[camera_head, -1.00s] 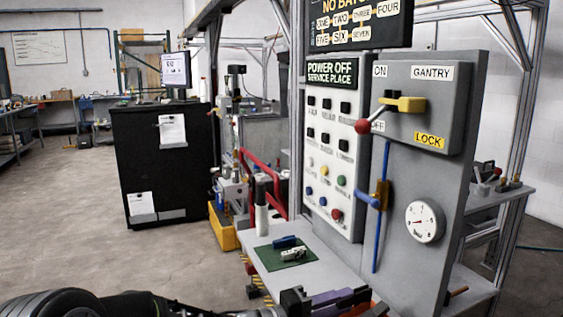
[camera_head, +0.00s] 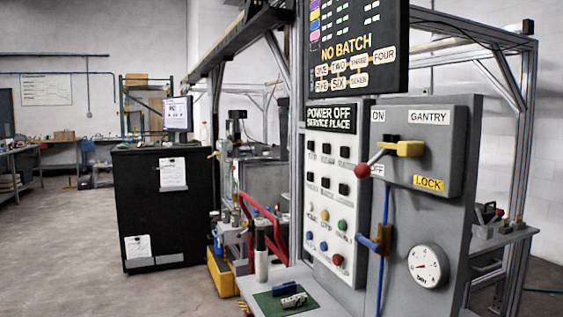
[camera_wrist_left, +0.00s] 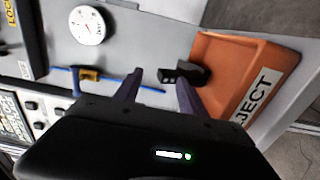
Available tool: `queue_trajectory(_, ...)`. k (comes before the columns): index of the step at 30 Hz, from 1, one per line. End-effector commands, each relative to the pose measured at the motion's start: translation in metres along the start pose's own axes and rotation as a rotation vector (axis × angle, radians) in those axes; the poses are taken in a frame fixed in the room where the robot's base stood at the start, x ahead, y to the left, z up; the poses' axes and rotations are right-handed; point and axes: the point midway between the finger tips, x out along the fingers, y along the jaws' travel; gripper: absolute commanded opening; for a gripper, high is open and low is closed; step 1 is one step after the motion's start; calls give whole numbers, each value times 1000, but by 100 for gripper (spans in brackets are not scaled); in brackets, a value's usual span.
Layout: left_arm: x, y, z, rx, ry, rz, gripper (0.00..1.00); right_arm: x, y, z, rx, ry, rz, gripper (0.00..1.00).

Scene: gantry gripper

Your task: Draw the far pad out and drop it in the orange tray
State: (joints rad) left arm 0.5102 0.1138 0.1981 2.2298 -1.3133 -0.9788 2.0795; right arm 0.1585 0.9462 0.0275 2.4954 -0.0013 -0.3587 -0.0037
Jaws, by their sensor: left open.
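The orange tray (camera_wrist_left: 240,80) lies at the right of the left wrist view, with a white label ending in "JECT". My left gripper (camera_wrist_left: 158,82) is open, its two dark purple fingers apart and the right one close to the tray's left edge. A small black block (camera_wrist_left: 184,73) shows by the right fingertip at the tray's edge; I cannot tell whether it touches the finger or is a pad. On a green mat (camera_head: 270,305) in the head view lie a blue piece (camera_head: 285,290) and a grey-white piece (camera_head: 294,300). No pad is clearly identifiable. My right gripper is out of view.
The grey gantry panel stands at the right with a red-knobbed lever (camera_head: 362,170), a blue rod (camera_head: 380,260) and a gauge (camera_head: 428,265), which also shows in the wrist view (camera_wrist_left: 87,25). Floor at left is clear.

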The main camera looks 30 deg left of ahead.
Motion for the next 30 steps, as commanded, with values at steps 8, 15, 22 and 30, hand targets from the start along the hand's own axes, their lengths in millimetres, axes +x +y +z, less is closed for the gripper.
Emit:
queue_trajectory(8,-19,1,-1,1,2,-1,49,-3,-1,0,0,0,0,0)
queue_trajectory(15,-59,1,-1,-1,4,0,49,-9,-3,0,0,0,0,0)
queue_trajectory(22,-78,0,0,0,0,0,49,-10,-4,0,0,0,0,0)
queue_trajectory(30,-78,0,0,0,0,0,49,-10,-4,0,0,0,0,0)
